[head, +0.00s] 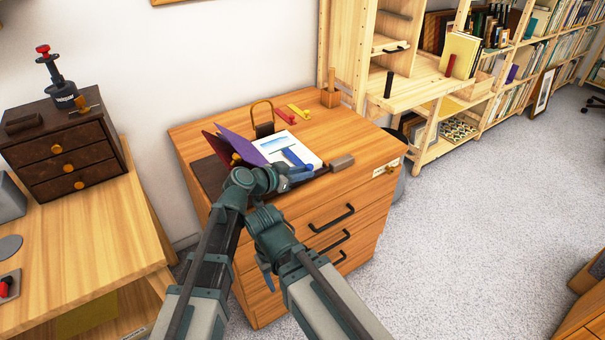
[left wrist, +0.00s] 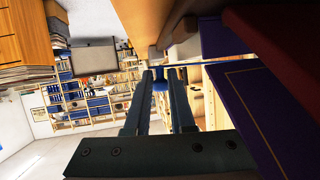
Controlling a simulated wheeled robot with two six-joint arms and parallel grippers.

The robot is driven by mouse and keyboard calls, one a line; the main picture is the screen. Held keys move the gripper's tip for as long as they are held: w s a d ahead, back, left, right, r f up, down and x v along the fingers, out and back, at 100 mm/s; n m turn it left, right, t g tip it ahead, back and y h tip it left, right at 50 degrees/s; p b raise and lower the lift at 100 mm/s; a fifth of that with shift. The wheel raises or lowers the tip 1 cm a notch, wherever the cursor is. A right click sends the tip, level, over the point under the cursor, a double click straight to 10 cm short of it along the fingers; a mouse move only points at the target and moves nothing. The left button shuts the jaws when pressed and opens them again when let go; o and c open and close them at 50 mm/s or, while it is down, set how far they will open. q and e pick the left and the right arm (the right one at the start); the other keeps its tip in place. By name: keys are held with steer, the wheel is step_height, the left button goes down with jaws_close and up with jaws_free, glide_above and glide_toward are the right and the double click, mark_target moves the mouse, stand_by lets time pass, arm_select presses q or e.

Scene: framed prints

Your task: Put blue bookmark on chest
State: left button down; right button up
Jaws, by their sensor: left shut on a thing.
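The blue bookmark (head: 293,157) shows as a blue strip over a white printed sheet (head: 274,147) on the wooden drawer chest (head: 330,212). My left gripper (head: 300,173) is low at the chest top's front, beside the sheet and the purple book. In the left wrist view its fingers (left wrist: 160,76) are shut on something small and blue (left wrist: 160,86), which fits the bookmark. The fingers hide much of it. I cannot tell whether it touches the sheet. My right gripper cannot be made out.
A purple book (head: 240,147) and a dark red book lean left of the sheet. A grey block (head: 342,162) sits at the front edge. A padlock-shaped object, yellow and red strips (head: 298,110) and a wooden holder (head: 330,97) stand behind. A dark small drawer box (head: 62,150) is on the left table.

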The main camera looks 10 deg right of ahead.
arm_select(q)
steer(key=shift+f, duration=0.25)
steer(key=c, duration=0.8)
jaws_free()
steer(key=shift+o, duration=0.2)
arm_select(e)
steer(key=shift+f, duration=0.15)
arm_select(q)
steer(key=shift+r, duration=0.1)
steer(key=shift+r, duration=0.15)
arm_select(e)
step_height(320, 180, up, 5)
steer(key=p, duration=0.5)
steer(key=shift+r, duration=0.2)
arm_select(q)
steer(key=v, duration=1.3)
steer(key=shift+a+r+p, duration=0.2)
steer(key=shift+r+p, duration=0.15)
arm_select(e)
steer(key=shift+r, duration=0.2)
